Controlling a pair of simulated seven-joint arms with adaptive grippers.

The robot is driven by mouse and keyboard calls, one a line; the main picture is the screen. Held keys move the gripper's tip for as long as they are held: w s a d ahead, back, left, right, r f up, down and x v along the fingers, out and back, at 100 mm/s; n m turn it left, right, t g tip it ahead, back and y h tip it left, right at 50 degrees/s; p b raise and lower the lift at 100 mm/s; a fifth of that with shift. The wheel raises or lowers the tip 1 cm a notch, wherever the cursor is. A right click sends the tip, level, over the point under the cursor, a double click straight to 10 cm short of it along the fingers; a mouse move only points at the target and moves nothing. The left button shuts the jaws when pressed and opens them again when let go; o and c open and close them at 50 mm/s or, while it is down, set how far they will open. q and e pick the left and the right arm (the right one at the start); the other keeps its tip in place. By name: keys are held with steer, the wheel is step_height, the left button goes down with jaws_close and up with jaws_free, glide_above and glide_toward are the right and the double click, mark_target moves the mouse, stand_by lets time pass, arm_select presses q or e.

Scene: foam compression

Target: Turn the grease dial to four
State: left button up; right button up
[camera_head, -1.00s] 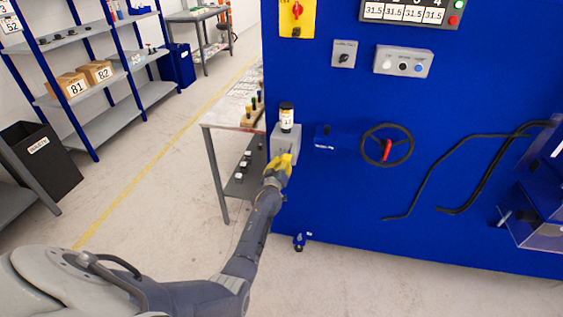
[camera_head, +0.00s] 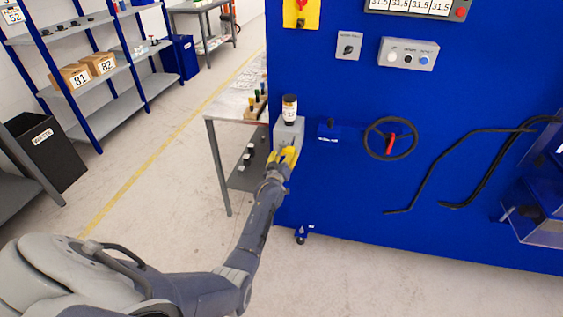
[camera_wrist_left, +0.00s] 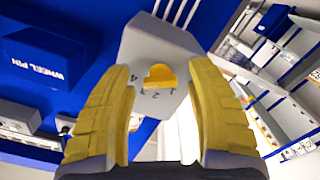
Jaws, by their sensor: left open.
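The grease dial is a yellow knob (camera_wrist_left: 159,76) on the sloped face of a grey box (camera_wrist_left: 185,42). The numbers 4 to 1 curve around the knob's left and lower side in the left wrist view. Which number it points to is unclear. In the head view the grey box (camera_head: 288,131) is fixed to the blue machine's left edge, with a dark-capped labelled jar (camera_head: 290,108) on top. My left gripper (camera_head: 284,156) is open at the box's front. In the left wrist view its yellow fingers flank the knob, with visible gaps. My right gripper is out of view.
A small blue block (camera_head: 327,130) and a black handwheel (camera_head: 390,138) stand out from the blue panel (camera_head: 345,195) to the right. A table (camera_head: 228,115) stands behind left.

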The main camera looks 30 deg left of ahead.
arm_select(q)
steer(key=v, duration=1.1)
steer(key=shift+s, duration=0.3)
steer(key=shift+d, duration=0.15)
